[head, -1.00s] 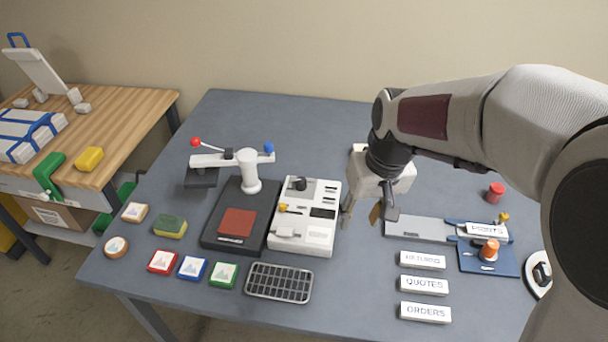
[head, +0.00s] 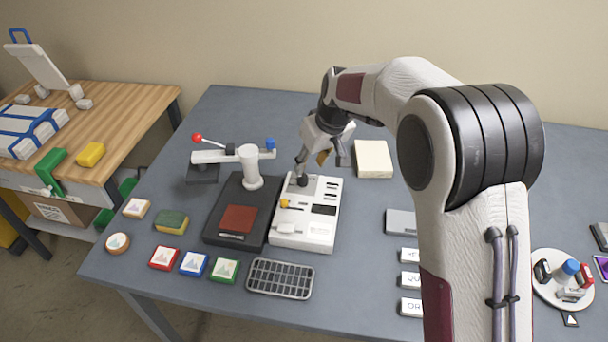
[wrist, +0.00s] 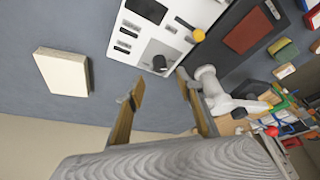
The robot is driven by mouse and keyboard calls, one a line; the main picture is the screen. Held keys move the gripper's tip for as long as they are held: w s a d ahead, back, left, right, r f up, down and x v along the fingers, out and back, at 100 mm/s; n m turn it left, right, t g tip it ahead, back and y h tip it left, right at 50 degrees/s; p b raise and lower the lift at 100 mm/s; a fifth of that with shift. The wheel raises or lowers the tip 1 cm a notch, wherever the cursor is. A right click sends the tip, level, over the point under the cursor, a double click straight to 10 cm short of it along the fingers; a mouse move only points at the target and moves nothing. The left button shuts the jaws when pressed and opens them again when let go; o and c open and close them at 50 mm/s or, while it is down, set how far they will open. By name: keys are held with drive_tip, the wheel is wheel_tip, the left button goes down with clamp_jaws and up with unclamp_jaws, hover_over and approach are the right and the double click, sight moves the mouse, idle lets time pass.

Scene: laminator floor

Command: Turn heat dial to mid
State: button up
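The white control unit (head: 318,228) lies on the grey table, and its black dial (wrist: 159,63) sits on a grey patch at the unit's far end. In the head view the dial is largely hidden by a finger. My gripper (head: 321,168) is above that far end, tilted. In the wrist view my gripper (wrist: 160,86) is open, with its two fingertips apart and the dial just beyond the gap between them. Nothing is between the fingers. I cannot make out the dial's pointer or scale marks.
A yellow-knobbed lever (head: 285,203) is on the same unit. A black press with a red pad (head: 238,222) and a white post (head: 250,168) with a red-and-blue-ended arm stand close on the left. A cream block (head: 373,160) lies to the right.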

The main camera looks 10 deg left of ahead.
sight(303, 176)
drive_tip(key=shift+w+r+n, duration=0.1)
drive_tip(key=shift+w+n, duration=0.05)
drive_tip(key=shift+n, duration=0.15)
idle(0.4)
drive_tip(key=shift+x, duration=3.95)
clamp_jaws()
